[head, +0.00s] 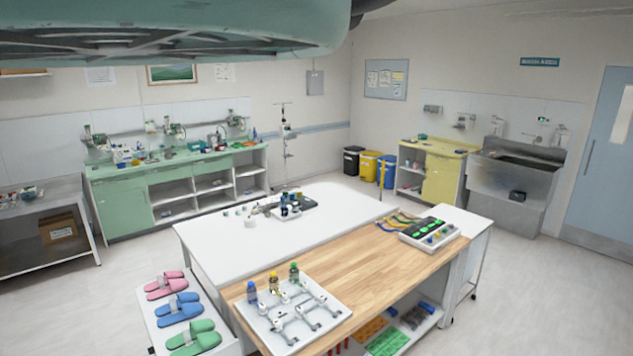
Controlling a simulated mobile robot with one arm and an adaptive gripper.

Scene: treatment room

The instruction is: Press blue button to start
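A control box (405,238) with a dark top and several bright green patches sits on the right end of the wooden worktop. Small round buttons line its front right edge. At least one looks blue (428,241), and another beside it looks yellowish; they are too small to tell their state. Yellow and dark cables run from the left side of the box. My gripper is not in view, so its state does not show.
The wooden worktop (365,262) is clear between the box and a white board (262,322) with three coloured bottles. A white table (330,215) adjoins behind. A slipper rack (150,322) stands at left. Open floor lies right. A large greenish structure hangs across the top left.

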